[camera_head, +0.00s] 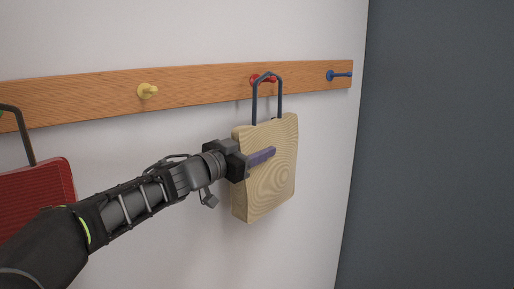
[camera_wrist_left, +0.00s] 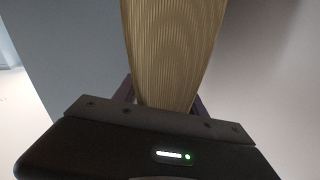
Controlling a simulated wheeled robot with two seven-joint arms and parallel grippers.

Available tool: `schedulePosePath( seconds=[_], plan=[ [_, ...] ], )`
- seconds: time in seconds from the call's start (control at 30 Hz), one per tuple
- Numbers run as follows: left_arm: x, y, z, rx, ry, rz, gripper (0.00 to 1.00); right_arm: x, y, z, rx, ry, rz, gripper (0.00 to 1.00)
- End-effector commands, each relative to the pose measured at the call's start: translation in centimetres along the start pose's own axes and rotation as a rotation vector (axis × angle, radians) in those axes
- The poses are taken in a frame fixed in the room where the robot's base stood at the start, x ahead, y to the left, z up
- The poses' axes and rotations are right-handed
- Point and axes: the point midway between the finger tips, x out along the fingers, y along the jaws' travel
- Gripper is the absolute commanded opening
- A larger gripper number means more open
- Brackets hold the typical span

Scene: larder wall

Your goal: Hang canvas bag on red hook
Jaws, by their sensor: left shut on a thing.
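The canvas bag (camera_head: 274,181) is a beige, wavy-patterned block shape with a dark loop handle (camera_head: 280,97). It is upright against the wall, below the wooden rail. The handle's top is at the red hook (camera_head: 259,79) and overlaps it in the head view; whether it rests on the hook I cannot tell for certain. My left gripper (camera_head: 261,157) is shut on the bag's body, one finger across its front. In the left wrist view the bag (camera_wrist_left: 172,50) stands between the two fingers. My right gripper is not in view.
A wooden rail (camera_head: 200,91) runs along the white wall. It carries a yellow hook (camera_head: 147,91) to the left and a blue hook (camera_head: 339,75) to the right, both empty. A red bag (camera_head: 45,190) hangs at the far left. A dark grey surface (camera_head: 440,150) fills the right side.

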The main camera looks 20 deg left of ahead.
Motion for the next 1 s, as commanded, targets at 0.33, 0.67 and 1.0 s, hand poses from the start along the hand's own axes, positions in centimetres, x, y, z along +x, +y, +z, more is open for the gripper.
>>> schedulePosePath(
  seconds=[0.33, 0.67, 1.0],
  plan=[
    [0.16, 0.13, 1.26, 0.001, -0.021, 0.002, 0.00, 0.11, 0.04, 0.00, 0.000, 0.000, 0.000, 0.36],
    [0.12, 0.10, 0.95, 0.000, -0.016, 0.001, 0.70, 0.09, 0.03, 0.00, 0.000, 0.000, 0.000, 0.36],
    [-0.03, 0.09, 0.82, -0.001, -0.014, 0.001, 0.74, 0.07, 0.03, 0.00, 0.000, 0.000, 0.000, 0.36]
  ],
)
